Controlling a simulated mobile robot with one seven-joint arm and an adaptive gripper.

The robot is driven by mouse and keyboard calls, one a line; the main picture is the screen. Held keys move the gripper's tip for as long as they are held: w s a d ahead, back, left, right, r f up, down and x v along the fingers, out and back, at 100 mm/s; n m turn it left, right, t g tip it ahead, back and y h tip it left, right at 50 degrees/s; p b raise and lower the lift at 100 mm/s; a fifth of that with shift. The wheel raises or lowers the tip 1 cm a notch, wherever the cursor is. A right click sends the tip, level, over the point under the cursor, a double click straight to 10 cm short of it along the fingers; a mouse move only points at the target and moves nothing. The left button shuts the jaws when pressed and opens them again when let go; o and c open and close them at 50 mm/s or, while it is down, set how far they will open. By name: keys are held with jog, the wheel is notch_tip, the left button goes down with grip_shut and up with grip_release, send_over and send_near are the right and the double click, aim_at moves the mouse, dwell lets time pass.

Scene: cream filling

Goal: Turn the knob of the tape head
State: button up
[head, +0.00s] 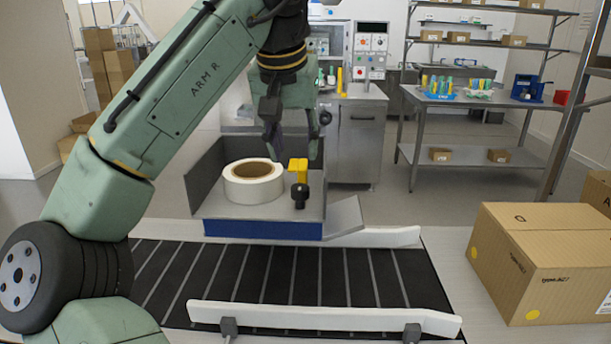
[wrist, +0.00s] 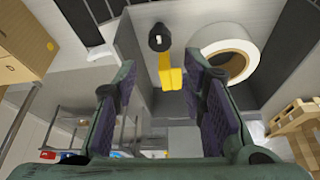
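The tape head is an open grey box with a blue base (head: 262,229) behind the conveyor. A white tape roll (head: 253,186) lies in it, seen also in the wrist view (wrist: 205,38). A yellow bracket (head: 298,166) stands right of the roll, with a black knob (head: 300,192) low on its front. In the wrist view the knob (wrist: 158,37) shows beyond the fingers, with the yellow bracket (wrist: 166,72) near the gap between them. My gripper (head: 292,138) is above the tape head, pointing down. Its fingers are apart and empty, not touching the knob.
A black conveyor (head: 280,275) with white side rails (head: 320,318) runs in front of the tape head. A cardboard box (head: 545,262) stands at the right. Grey side walls (head: 205,178) rise around the tape head. A steel cabinet (head: 357,145) stands behind.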

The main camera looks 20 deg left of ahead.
aim_at(300, 187)
jog(key=p+x, duration=0.1)
jog(key=x, duration=0.9)
jog(key=shift+s+p, duration=0.1)
jog(key=shift+p, duration=0.2)
jog(key=shift+c, duration=0.2)
jog(key=c, duration=0.8)
